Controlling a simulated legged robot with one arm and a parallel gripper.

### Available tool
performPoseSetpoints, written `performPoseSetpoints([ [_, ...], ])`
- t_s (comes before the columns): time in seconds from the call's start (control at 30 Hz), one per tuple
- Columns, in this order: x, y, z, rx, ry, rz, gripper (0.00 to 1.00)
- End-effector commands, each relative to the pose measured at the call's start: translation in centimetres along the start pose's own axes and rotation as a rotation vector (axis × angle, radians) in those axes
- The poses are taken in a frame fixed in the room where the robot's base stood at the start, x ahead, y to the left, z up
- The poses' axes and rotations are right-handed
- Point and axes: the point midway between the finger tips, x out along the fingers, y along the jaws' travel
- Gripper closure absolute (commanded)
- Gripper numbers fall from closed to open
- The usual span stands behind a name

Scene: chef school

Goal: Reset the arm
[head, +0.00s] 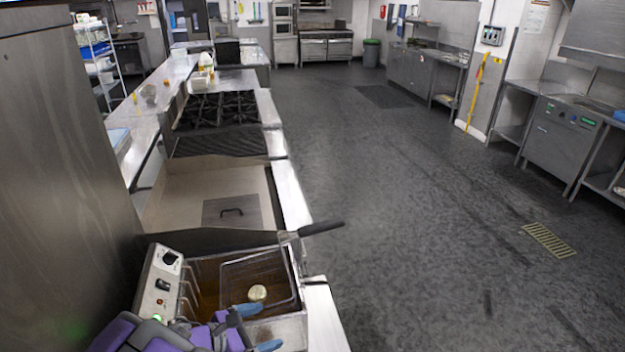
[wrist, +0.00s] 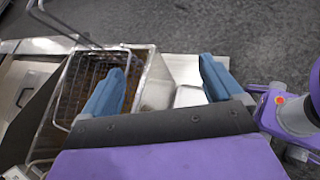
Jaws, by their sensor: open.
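My gripper (head: 257,328) shows at the bottom of the head view, purple with blue fingertips. It is beside the near end of the fryer (head: 292,328). In the wrist view my gripper (wrist: 160,85) has its two blue fingers wide apart with nothing held between them. The fryer basket (head: 290,262) sits in the fryer, its dark handle reaching out to the right. The basket also shows in the wrist view (wrist: 92,62), left of the fingers.
A steel cabinet (head: 55,170) stands close on the left. Past the fryer are a flat griddle (head: 175,195) and a black stove (head: 215,112). The dark floor (head: 420,230) to the right is open, with a drain grate (head: 548,240) in it. Steel counters line the right wall.

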Motion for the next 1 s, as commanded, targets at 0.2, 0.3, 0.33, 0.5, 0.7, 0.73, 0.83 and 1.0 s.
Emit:
performPoseSetpoints([
  [0.2,4.1,-4.8,7.9,0.261,0.060,-0.233,0.07],
  [0.3,5.4,-7.7,10.8,0.388,0.089,-0.341,0.07],
  [0.33,5.7,-8.6,11.6,0.427,0.097,-0.375,0.07],
  [0.5,6.6,-13.9,15.4,0.643,0.141,-0.554,0.07],
  [0.7,6.2,-20.0,18.2,0.897,0.189,-0.754,0.07],
  [0.73,6.1,-20.9,18.5,0.935,0.196,-0.783,0.07],
  [0.83,5.3,-23.6,19.3,1.062,0.221,-0.877,0.07],
  [1.0,3.4,-27.8,19.9,1.278,0.265,-1.027,0.07],
])
